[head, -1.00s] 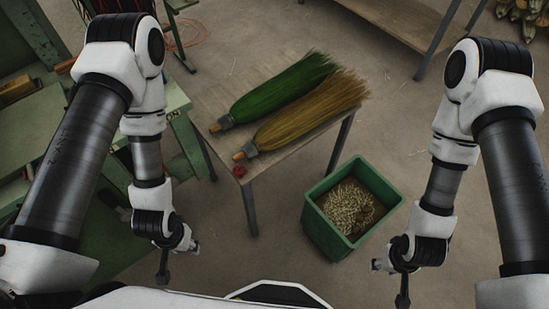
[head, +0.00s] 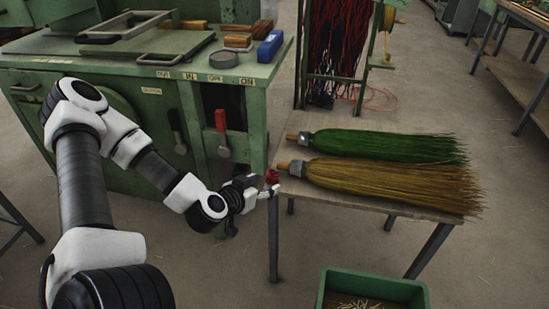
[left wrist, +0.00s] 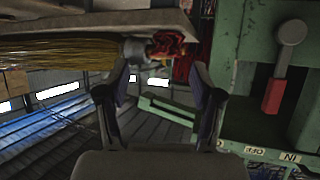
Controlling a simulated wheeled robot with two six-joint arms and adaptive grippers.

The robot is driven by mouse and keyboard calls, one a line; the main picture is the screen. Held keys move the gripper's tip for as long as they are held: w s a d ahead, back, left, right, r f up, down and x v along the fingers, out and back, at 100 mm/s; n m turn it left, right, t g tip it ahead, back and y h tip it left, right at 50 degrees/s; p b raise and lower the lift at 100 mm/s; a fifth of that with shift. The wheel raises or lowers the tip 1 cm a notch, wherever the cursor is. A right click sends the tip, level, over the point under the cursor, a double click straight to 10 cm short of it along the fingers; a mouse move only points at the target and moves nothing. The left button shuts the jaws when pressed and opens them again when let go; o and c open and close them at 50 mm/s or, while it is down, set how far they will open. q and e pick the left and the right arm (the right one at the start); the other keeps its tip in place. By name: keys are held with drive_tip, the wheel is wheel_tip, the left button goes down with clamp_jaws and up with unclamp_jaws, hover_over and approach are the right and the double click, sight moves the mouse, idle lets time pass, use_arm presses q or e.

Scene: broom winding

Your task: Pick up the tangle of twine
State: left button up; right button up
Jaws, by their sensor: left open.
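The tangle of twine (head: 272,177) is a small red bundle at the near left corner of the small table (head: 395,207). It also shows in the left wrist view (left wrist: 168,44), at the top between and beyond the fingertips. My left gripper (head: 266,190) is open at that table corner, right beside the twine. In the left wrist view my left gripper (left wrist: 161,72) has its fingers spread with nothing visible between them. Whether a finger touches the twine I cannot tell. My right gripper is not in view.
A yellow broom (head: 390,182) and a green broom (head: 385,146) lie on the table, handles close to the twine. A green machine (head: 235,72) with a red-handled lever (head: 221,130) stands left. A green bin (head: 372,285) sits on the floor in front.

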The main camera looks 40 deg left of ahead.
sight(269, 177)
use_arm(q)
drive_tip(key=shift+t+y, duration=0.3)
drive_tip(key=b+x, duration=0.4)
drive_tip(key=x, duration=0.1)
drive_tip(key=b+x, duration=0.2)
drive_tip(key=x, duration=0.1)
drive_tip(key=shift+s+a+f+b, duration=0.1)
drive_tip(key=shift+a+b, duration=0.2)
drive_tip(key=shift+a, duration=0.1)
drive_tip(key=c, duration=0.9)
